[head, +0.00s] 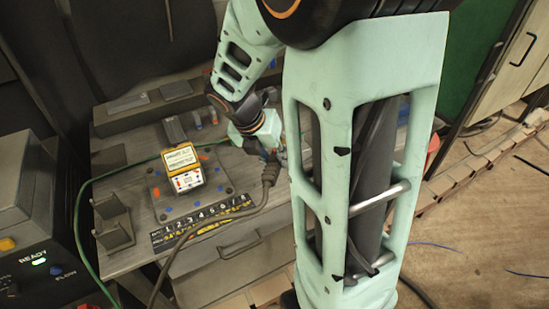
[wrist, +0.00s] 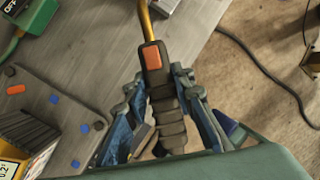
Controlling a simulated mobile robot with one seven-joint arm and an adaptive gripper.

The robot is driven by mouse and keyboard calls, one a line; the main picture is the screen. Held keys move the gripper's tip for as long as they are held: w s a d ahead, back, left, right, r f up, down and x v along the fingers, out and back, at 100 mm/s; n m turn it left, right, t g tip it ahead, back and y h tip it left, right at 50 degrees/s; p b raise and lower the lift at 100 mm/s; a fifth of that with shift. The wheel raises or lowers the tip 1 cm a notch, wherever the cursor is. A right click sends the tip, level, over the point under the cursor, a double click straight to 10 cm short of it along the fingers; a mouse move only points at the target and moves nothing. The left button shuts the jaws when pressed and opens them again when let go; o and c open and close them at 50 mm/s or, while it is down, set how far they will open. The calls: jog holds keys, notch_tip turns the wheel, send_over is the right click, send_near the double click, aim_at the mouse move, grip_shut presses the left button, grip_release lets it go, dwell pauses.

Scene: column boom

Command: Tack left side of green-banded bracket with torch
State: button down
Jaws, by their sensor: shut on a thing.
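My gripper (wrist: 160,95) is shut around the black ribbed handle of the torch (wrist: 168,128) in the wrist view. The torch has an orange trigger and a brass neck that runs out of the top of that view, so its tip is hidden. In the head view my gripper (head: 264,147) is over the right part of the bench, and the torch's grip and cable (head: 269,174) hang below it. A grey plate (head: 160,197) with blue and orange dots lies to the left. A yellow-and-white labelled block (head: 183,168) stands on it. I cannot make out a green band on any bracket.
A grey slotted holder (head: 115,222) stands at the bench's left edge. A numbered strip (head: 200,224) lies along the front edge. A green cable (head: 78,215) curves over the bench's left side. A machine with a lit READY lamp (head: 38,262) is at left. Open floor (head: 480,225) is at right.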

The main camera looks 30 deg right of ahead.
jog(key=shift+r, duration=0.1)
jog(key=p+v, duration=0.5)
jog(key=d+p+v, duration=0.1)
jog(key=p+v, duration=0.2)
jog(key=shift+a+r+p, duration=0.1)
jog(key=shift+r+p, duration=0.2)
jog(key=shift+r, duration=0.2)
jog(key=shift+f, duration=0.1)
dwell(0.7)
jog(key=m, duration=0.1)
jog(key=m+g, duration=0.1)
jog(key=m, duration=0.1)
jog(key=f+m, duration=0.1)
jog(key=shift+w+a+f+m+g, duration=0.15)
jog(key=shift+a+m+g, duration=0.15)
jog(key=shift+m+g, duration=0.1)
jog(key=w+a+f+m+g+y, duration=0.1)
jog(key=w+a+f+m+y, duration=0.1)
jog(key=m, duration=1)
jog(key=w+a+f+m+g+y, duration=0.2)
jog(key=a+m+y, duration=0.3)
jog(key=m, duration=0.7)
jog(key=shift+a+f, duration=0.35)
jog(key=shift+a, duration=0.5)
